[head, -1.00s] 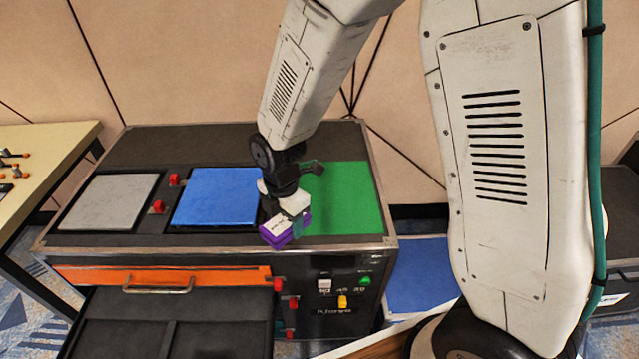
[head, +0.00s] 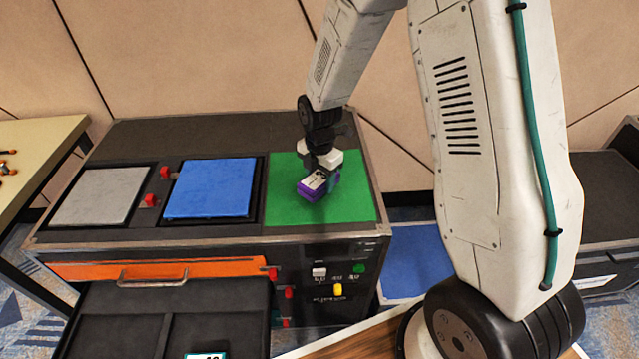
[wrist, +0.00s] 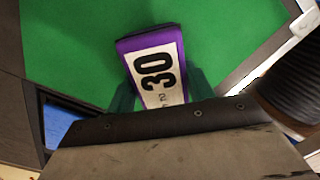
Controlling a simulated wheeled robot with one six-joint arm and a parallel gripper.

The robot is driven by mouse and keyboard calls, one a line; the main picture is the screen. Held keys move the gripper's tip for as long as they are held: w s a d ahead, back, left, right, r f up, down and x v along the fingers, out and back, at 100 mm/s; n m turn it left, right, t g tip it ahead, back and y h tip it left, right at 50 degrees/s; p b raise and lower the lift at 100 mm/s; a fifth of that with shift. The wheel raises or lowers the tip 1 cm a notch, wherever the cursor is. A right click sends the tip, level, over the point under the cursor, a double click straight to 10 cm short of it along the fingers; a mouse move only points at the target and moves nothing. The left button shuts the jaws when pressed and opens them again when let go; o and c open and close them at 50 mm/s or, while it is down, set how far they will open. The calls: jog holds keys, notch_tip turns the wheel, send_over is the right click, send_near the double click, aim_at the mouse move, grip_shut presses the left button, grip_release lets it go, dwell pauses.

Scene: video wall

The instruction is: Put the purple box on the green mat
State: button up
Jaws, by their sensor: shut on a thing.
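The purple box (head: 311,192) has a white label, which reads "30" in the wrist view (wrist: 152,72). My gripper (head: 322,178) is shut on the purple box, with a dark green finger on each side of it in the wrist view (wrist: 160,97). The box is over the green mat (head: 350,205), inside its edges in the head view. I cannot tell whether the box touches the mat or hangs just above it.
A blue mat (head: 212,188) and a grey mat (head: 97,196) lie to the left on the same top, with red pieces (head: 151,200) between them. A wooden table (head: 40,150) is at the far left.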

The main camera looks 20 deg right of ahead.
aim_at(320, 177)
jog(key=shift+f, duration=1.05)
jog(key=o, duration=1.1)
jog(key=shift+f, duration=0.1)
jog(key=shift+c, duration=0.2)
notch_tip(320, 177, up, 13)
jog(key=shift+f, duration=0.2)
jog(key=s+d+r+m, duration=0.1)
jog(key=s+r+m, duration=0.5)
jog(key=s, duration=0.4)
jog(key=s+d+r+m, duration=0.1)
jog(key=s+r+m, duration=0.5)
jog(key=s+m, duration=0.3)
jog(key=s+d+r+m+t, duration=0.1)
jog(key=s+r+m, duration=0.4)
jog(key=s+m, duration=0.3)
jog(key=s, duration=0.2)
jog(key=shift+s+r, duration=0.35)
jog(key=shift+r, duration=0.05)
